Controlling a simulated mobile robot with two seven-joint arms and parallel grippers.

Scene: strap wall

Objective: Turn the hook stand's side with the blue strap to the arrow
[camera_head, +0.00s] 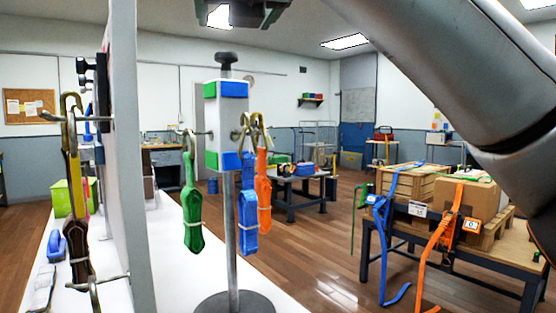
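The hook stand has a white block head (212,135) with green and blue corner patches, a dark knob (228,59) on top and a grey pole on a round dark base (235,303). A green strap (192,205) hangs from its left hook. The blue strap (248,215) hangs on the right part of the side facing me, beside an orange strap (263,190). I cannot make out the arrow. What looks like my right gripper (246,14) is above the knob, apart from it and cut off by the top edge; its opening is unclear. My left gripper is out of view.
A grey upright panel (128,150) with hooks and hanging straps stands close on the left. The white tabletop (178,255) is clear around the stand's left. A table at right holds a crate (400,183) and a cardboard box (470,200) with straps.

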